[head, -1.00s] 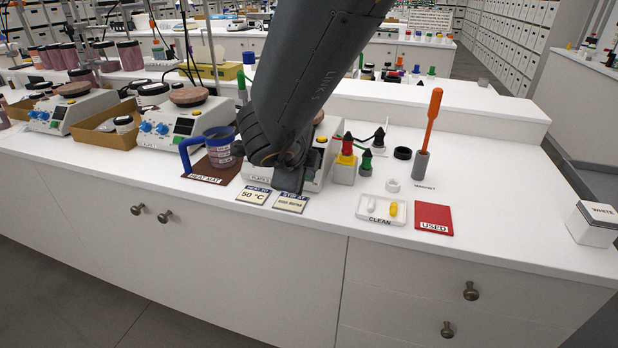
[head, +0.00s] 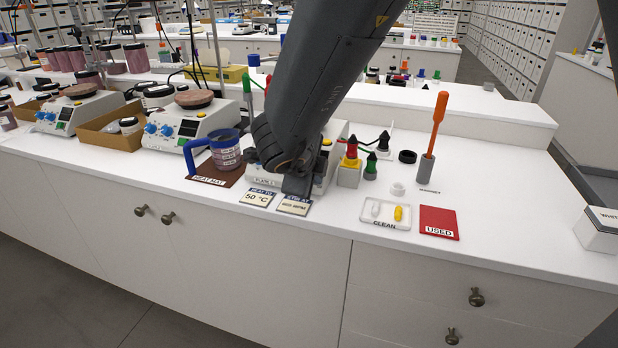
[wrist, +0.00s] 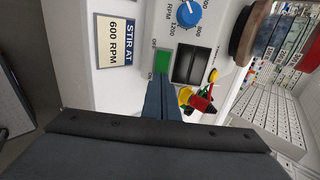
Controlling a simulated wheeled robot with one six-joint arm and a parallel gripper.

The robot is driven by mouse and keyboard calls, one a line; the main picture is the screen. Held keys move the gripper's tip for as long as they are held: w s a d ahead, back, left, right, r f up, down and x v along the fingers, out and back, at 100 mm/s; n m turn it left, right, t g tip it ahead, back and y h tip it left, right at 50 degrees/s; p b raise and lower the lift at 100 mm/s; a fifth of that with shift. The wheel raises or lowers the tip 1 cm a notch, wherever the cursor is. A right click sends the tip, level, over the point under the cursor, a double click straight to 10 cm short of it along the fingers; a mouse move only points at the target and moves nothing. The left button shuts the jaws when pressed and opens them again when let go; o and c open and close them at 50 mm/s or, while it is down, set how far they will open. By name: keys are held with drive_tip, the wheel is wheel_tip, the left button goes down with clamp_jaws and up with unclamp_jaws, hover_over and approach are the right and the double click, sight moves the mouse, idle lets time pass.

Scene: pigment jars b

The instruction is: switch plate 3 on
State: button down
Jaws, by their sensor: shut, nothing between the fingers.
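Plate 3 (head: 329,155) is a white hotplate stirrer, mostly hidden behind my arm in the head view. In the wrist view its front panel (wrist: 218,46) shows a blue RPM knob (wrist: 188,13), a dark display (wrist: 190,64) and a green rocker switch (wrist: 162,60) between OFF and ON marks. My gripper (wrist: 160,84) is shut and empty, its fingertips at the ON end of the switch. I cannot tell whether they touch or press it. In the head view my gripper (head: 297,184) is low in front of the plate.
A STIR AT 600 RPM card (wrist: 115,42) and a 50 °C card (head: 257,198) lie in front. A blue-handled jug (head: 225,152) stands left on the heat mat (head: 214,179). Red, yellow and green plugs stand right, near a clean tray (head: 385,213) and red USED mat (head: 438,222).

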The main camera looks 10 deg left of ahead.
drive_tip(key=p+v, duration=0.3)
drive_tip(key=v, duration=0.8)
drive_tip(key=shift+s+r+p, duration=0.2)
drive_tip(key=shift+r+p, duration=0.05)
drive_tip(key=shift+p, duration=0.15)
drive_tip(key=w+d+f+n+g+y, duration=0.25)
drive_tip(key=w+d+n, duration=0.25)
drive_tip(key=d+n, duration=0.65)
drive_tip(key=s+d+f+n+g+h, duration=0.1)
drive_tip(key=s+d+f+n+g, duration=0.1)
drive_tip(key=s+d, duration=0.5)
drive_tip(key=s+d+f+n+g, duration=0.3)
drive_tip(key=s+d+f+n, duration=0.2)
drive_tip(key=d, duration=1)
drive_tip(key=s, duration=0.3)
drive_tip(key=shift+f+g+h, duration=0.35)
